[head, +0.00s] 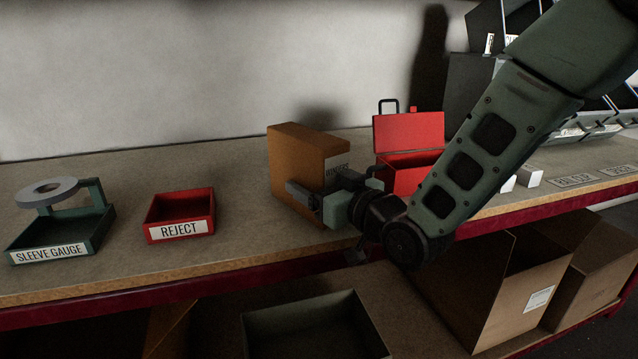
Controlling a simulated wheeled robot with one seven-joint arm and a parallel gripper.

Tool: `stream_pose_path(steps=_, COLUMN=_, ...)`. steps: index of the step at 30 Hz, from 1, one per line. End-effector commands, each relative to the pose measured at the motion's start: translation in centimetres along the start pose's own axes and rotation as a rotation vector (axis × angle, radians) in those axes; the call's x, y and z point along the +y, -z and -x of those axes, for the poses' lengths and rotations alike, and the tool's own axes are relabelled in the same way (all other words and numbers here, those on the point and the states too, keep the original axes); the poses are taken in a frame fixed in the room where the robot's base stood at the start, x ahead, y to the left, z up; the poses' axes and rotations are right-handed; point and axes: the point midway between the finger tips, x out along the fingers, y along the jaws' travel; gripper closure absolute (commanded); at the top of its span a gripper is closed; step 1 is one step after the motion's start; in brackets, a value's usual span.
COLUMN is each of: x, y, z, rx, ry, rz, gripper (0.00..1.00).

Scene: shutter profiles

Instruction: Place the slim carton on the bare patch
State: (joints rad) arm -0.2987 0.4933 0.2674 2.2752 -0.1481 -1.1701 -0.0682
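A brown upright carton (292,160) with a printed label on its narrow right face stands on the bench in the head view; I take it to be the slim carton. My gripper (332,187) is at its lower front. One grey finger lies across the carton's broad left face, and the other part of the gripper is on the label side. I cannot tell whether the fingers press on the carton or stand apart from it. The gripper and wrist hide the carton's lower right part. I cannot make out a marked bare patch.
An open red toolbox (408,133) stands right behind my wrist. Bare bench (240,185) lies between tray and carton. Open boxes (510,270) sit on the lower shelf.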

Motion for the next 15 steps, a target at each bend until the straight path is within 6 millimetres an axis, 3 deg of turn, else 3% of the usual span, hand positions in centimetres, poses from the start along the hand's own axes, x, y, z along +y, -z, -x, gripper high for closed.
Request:
stream_pose_path(steps=9, x=0.0, y=0.5, z=0.0, rx=0.0, ry=0.0, rz=0.0, gripper=0.24)
stream_pose_path(steps=15, x=0.1, y=0.3, z=3.1, rx=-0.002, ry=-0.001, rz=0.0, gripper=0.24)
